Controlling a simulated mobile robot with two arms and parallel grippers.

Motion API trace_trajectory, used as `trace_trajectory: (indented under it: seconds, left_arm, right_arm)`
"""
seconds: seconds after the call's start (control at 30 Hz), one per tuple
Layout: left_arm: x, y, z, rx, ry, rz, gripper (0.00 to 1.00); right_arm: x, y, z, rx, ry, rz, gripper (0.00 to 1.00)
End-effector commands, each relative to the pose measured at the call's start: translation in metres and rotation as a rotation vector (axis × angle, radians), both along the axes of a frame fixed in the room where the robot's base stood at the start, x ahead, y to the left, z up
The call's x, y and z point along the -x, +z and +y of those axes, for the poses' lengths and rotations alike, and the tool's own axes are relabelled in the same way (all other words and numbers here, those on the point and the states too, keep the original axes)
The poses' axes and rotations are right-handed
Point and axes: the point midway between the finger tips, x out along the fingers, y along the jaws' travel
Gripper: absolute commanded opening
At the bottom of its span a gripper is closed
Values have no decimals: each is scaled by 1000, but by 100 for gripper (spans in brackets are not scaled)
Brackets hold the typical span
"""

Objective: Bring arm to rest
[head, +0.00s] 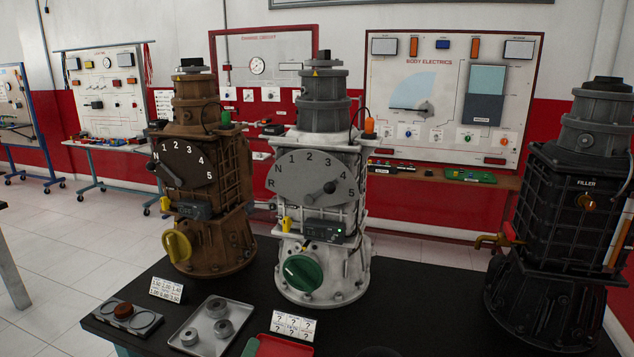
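Neither of my grippers can be made out in the head view, so I cannot see what they hold or how they stand. Three engine trainers stand on a black bench (440,305): a brown one (222,200) at the left, a white one (335,225) in the middle, and a black one (560,220) at the right. The brown one has a yellow knob (177,246), and the white one a green knob (303,272). Both have numbered gear dials.
A grey tray with rings (190,347), a plate with a brown knob (124,312), two number cards (166,290) (293,325) and a red tray (284,346) lie at the bench's front. Panel boards (450,90) stand behind. Tiled floor (90,240) is open at the left.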

Motion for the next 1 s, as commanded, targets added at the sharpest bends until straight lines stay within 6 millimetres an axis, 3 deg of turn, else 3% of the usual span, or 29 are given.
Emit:
trace_trajectory:
  seconds: [0.27,0.37,0.5,0.7,1.0]
  left_arm:
    - [50,-33,40,466,287,240,38]
    - [81,-53,56,666,429,356,38]
    - [137,-83,69,935,646,531,38]
    - [211,-109,73,1200,905,727,38]
    - [296,-118,65,1414,1189,928,38]
  right_arm:
    - [-2,0,-5,6,1,-2,46]
    - [0,0,-5,6,0,1,46]
    - [2,0,-5,7,0,3,46]
    - [2,0,-4,5,0,3,46]
    - [2,0,2,-2,-3,5,46]
